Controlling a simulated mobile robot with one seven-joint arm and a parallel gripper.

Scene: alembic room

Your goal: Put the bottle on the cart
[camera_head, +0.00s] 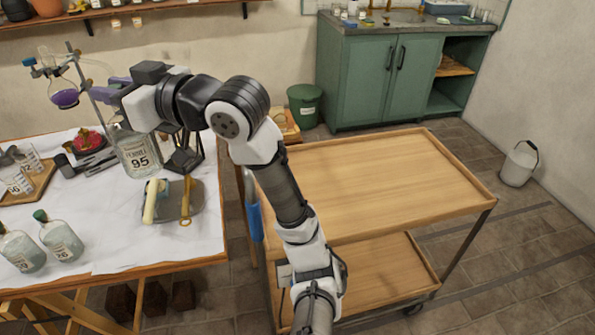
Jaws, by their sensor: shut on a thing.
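A clear glass bottle (136,158) with a white label reading 95 hangs upright below my gripper (120,118), at the right part of the white-covered table. My gripper is shut on it near its top; the fingers are partly hidden by the hand. The bottle appears to be above the table, but its exact height is hard to tell. The wooden cart (370,178) stands to the right of the table, with a bare upper tray and a lower shelf. My arm crosses in front of the cart's left side.
The table (130,235) holds two stoppered bottles (45,245), a wooden tray (35,185) with glassware, a small board (178,205) and a stand with a purple flask (64,95). A green bin (304,103) stands behind the cart. A white bucket (518,165) stands right.

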